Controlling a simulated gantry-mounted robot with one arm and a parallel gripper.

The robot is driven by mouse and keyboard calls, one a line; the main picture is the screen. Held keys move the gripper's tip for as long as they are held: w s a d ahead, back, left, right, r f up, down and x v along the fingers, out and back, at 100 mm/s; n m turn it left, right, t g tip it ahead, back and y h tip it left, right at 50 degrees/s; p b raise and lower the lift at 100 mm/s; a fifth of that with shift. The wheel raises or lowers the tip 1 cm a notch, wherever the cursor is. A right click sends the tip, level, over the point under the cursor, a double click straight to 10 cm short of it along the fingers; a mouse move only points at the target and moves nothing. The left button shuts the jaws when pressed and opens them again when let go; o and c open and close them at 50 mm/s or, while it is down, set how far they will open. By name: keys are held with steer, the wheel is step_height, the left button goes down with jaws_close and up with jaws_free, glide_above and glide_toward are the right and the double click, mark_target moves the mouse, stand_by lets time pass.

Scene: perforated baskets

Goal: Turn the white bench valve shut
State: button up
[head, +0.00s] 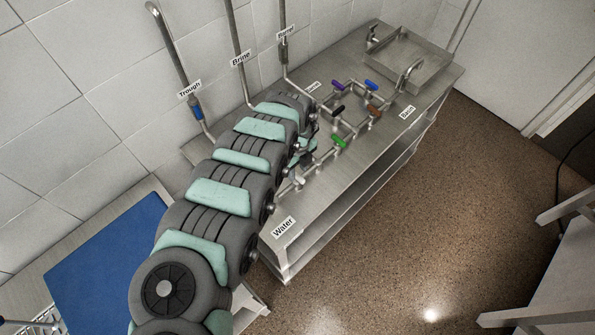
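The steel bench (340,190) carries pipework with coloured valve handles. I see a green handle (340,142), a purple one (338,85), a blue one (371,85) and a brown-red one (374,111). I cannot make out a white valve handle; my arm covers the left part of the pipework. My gripper is at the far end of my arm, over the bench pipes left of the green handle. It is mostly hidden behind the arm links, so its fingers and anything between them do not show clearly.
A steel sink (415,68) is at the bench's far end, by the "Basin" label (407,111). The "Water" label (284,228) is at the near end. Wall pipes labelled Trough (189,89) and Brine (241,58) rise behind. The floor right of the bench is clear.

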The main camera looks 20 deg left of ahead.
mark_target(297, 175)
step_height(297, 175, up, 8)
steer(key=shift+r, duration=0.25)
stand_by(0.5)
